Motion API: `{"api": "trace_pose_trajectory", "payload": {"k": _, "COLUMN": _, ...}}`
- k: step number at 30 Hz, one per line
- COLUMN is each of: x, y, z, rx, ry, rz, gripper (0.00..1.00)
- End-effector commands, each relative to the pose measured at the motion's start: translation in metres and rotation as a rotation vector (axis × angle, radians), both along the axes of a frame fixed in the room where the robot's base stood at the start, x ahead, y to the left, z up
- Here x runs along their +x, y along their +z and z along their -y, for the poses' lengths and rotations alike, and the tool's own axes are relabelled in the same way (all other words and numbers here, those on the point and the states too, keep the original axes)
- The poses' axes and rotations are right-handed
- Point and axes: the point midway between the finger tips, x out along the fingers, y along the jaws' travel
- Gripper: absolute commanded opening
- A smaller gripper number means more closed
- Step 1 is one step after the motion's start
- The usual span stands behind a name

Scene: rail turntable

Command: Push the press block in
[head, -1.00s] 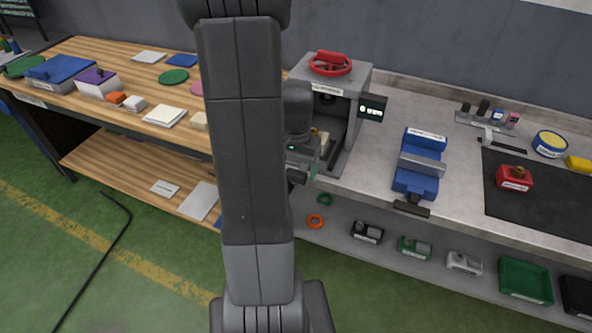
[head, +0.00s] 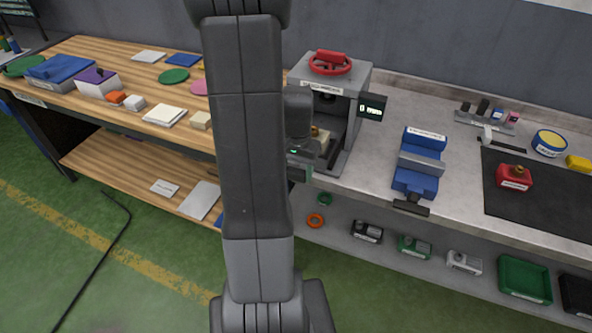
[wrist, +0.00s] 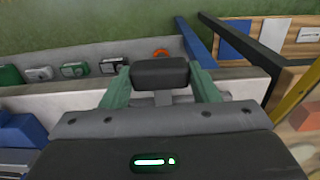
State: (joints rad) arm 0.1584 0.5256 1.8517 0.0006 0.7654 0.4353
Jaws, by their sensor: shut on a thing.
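The grey press (head: 357,77) with a red handwheel (head: 330,62) stands on the grey bench just right of my arm. A pale block (head: 326,146) with a brass-coloured top sits low in its opening, partly hidden by my wrist. My gripper (wrist: 160,78) has its green fingers on either side of a dark block-shaped handle (wrist: 160,72) and is shut on it. A grey stem shows below this handle in the wrist view. In the head view my arm hides most of the gripper at the press front. Whether the handle joins the pale block is hidden.
A small display (head: 372,107) is on the press's right side. A blue vise (head: 418,165) stands to the right, then a red block (head: 514,177) on a dark mat. The wooden table (head: 130,60) at left holds several parts. Several items lie on the lower shelf.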

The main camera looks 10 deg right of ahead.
Motion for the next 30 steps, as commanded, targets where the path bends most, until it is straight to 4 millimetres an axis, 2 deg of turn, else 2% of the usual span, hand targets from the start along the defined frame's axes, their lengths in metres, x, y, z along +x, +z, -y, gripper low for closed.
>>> {"api": "trace_pose_trajectory", "payload": {"k": 9, "x": 0.058, "y": 0.001, "z": 0.039, "rx": -0.001, "ry": -0.003, "rz": 0.004, "gripper": 0.14}}
{"api": "trace_pose_trajectory", "payload": {"k": 15, "x": 0.09, "y": 0.001, "z": 0.06, "rx": -0.001, "ry": -0.001, "rz": 0.004, "gripper": 0.14}}
{"api": "trace_pose_trajectory", "payload": {"k": 21, "x": 0.101, "y": 0.001, "z": 0.068, "rx": -0.001, "ry": 0.0, "rz": 0.003, "gripper": 0.13}}
{"api": "trace_pose_trajectory", "payload": {"k": 29, "x": 0.102, "y": 0.002, "z": 0.069, "rx": -0.004, "ry": 0.001, "rz": 0.007, "gripper": 0.14}}
{"api": "trace_pose_trajectory", "payload": {"k": 30, "x": 0.102, "y": 0.002, "z": 0.069, "rx": -0.004, "ry": 0.001, "rz": 0.008, "gripper": 0.58}}
